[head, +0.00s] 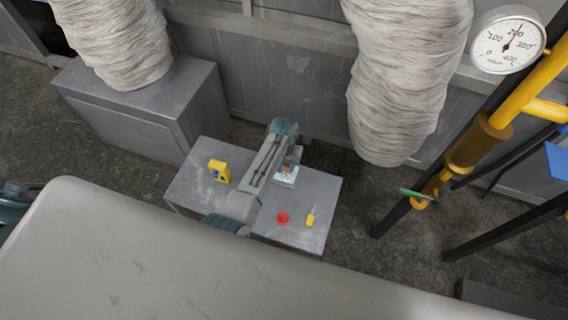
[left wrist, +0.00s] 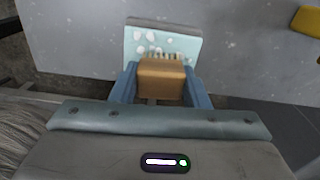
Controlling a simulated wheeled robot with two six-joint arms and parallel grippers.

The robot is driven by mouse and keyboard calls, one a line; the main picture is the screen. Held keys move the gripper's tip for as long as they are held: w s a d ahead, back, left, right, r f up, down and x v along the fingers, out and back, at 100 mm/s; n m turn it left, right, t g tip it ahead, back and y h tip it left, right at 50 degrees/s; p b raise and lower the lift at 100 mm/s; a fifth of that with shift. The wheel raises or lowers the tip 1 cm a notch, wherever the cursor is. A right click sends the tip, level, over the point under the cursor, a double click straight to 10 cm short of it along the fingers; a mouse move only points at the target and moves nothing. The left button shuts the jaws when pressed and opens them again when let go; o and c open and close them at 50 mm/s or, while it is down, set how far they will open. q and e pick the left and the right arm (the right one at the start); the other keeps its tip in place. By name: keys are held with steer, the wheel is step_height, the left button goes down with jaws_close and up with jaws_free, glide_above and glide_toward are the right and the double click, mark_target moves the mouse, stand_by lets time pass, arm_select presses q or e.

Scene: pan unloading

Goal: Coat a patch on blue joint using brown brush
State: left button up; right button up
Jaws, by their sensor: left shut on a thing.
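My left gripper (head: 287,167) is over the grey table in the head view. In the left wrist view its two blue fingers (left wrist: 161,80) are shut on the brown brush (left wrist: 161,76), a blocky brown piece with pale bristles at its far end. The bristle end is over a light blue slab with white spots (left wrist: 188,48), also seen in the head view (head: 286,181). I cannot tell whether the bristles touch it. I cannot tell for certain which thing is the blue joint; a blue piece (head: 557,160) shows at the right edge. My right gripper is not in view.
The grey table (head: 205,160) also bears a yellow container (head: 219,171), a red object (head: 283,218) and a small yellow object (head: 311,216). Yellow pipes (head: 480,140) with a gauge (head: 508,40) and a green handle (head: 416,194) stand at the right. Wrapped ducts (head: 405,80) hang behind.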

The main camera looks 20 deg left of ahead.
arm_select(q)
steer(key=shift+f+b, duration=0.5)
steer(key=shift+f, duration=0.45)
stand_by(0.6)
steer(key=shift+s+p, duration=0.1)
steer(key=shift+p, duration=0.2)
stand_by(1.6)
steer(key=shift+r+p, duration=0.6)
steer(key=shift+p, duration=0.2)
step_height(320, 180, up, 4)
steer(key=p, duration=0.4)
steer(key=shift+r+p, duration=0.3)
steer(key=shift+p, duration=0.2)
steer(key=shift+r+p, duration=0.65)
steer(key=shift+p, duration=0.05)
steer(key=shift+f, duration=0.1)
